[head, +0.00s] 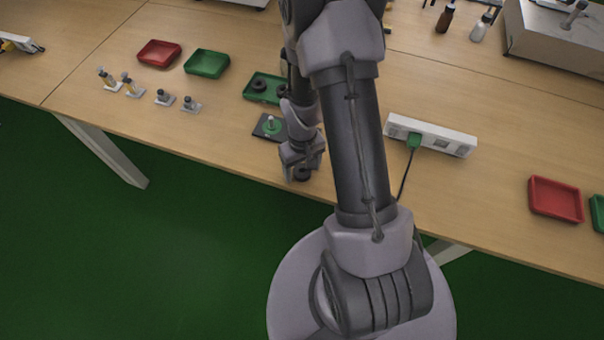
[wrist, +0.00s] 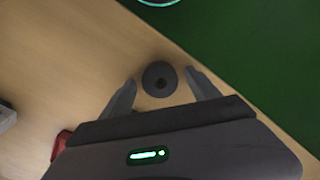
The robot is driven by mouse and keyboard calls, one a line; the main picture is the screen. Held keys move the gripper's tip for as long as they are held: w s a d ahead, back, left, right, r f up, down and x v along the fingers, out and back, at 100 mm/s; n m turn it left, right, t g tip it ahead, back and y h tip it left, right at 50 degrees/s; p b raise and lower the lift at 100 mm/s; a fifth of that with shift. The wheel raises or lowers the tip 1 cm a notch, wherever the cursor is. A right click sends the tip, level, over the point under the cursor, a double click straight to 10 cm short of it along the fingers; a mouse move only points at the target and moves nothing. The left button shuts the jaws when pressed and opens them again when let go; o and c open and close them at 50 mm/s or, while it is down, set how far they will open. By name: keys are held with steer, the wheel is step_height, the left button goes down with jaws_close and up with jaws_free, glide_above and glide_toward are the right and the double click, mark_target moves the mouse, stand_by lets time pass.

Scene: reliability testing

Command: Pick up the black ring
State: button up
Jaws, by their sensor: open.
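A black ring (wrist: 160,78) with a small centre hole lies on the wooden table near its front edge. In the wrist view it sits between the two fingers of my gripper (wrist: 160,76), with a gap on each side. The fingers are open and hold nothing. In the head view my gripper (head: 302,165) points down at the table's front edge, and a dark part of the ring (head: 303,174) shows below it, mostly hidden. Other black rings (head: 258,86) lie in a green tray (head: 250,95) farther back, partly behind my arm.
A black plate with a green peg (head: 270,126) is just behind my gripper. A white power strip (head: 432,136) lies to the right. Red (head: 159,53) and green (head: 207,63) trays and several small parts (head: 165,98) are at the left. The front table edge is close.

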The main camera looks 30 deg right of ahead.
steer(key=shift+r, duration=0.15)
steer(key=c, duration=1.4)
